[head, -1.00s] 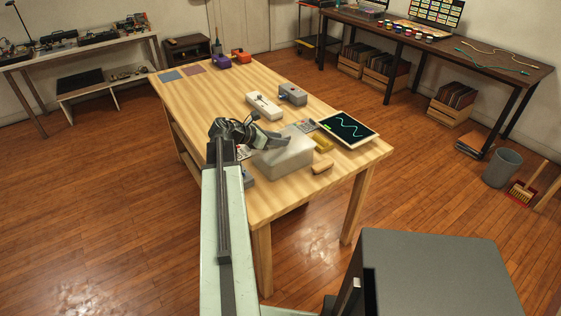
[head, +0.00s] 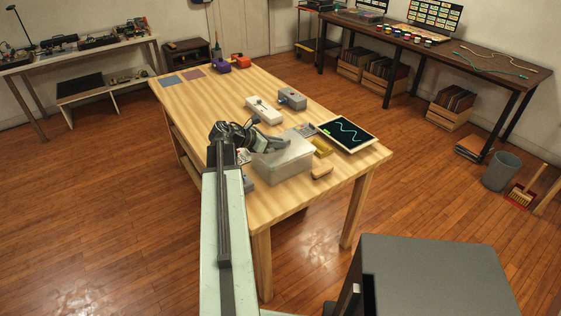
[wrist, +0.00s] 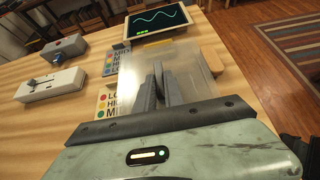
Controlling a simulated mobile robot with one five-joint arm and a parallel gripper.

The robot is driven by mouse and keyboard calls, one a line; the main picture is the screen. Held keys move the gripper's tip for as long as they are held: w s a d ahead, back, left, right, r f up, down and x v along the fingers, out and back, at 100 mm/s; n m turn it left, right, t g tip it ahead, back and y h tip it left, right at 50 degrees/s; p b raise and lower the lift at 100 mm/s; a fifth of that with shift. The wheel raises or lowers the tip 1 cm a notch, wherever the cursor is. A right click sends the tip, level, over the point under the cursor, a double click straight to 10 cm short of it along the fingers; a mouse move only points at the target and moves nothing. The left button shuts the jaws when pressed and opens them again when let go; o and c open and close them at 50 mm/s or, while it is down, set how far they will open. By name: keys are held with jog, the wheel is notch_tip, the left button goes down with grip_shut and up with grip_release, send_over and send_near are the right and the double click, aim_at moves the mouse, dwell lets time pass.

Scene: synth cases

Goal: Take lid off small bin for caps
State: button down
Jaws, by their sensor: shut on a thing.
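The small bin (head: 287,168) is a pale translucent box on the near part of the wooden table. Its frosted lid (head: 297,147) shows as a pale flat surface at the top of the bin. It also fills the middle of the wrist view (wrist: 196,66). My gripper (head: 284,143) reaches over the bin from the left, its fingers shut on the lid. In the wrist view the two dark fingers (wrist: 159,82) lie close together over the lid. What they pinch is hidden. I cannot tell whether the lid is raised off the rim.
A white device (head: 264,110) and a grey device (head: 292,98) stand behind. The table's far left half is mostly clear.

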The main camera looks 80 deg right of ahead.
jog(key=shift+r+p, duration=1.15)
jog(key=shift+r, duration=0.2)
jog(key=shift+r, duration=0.1)
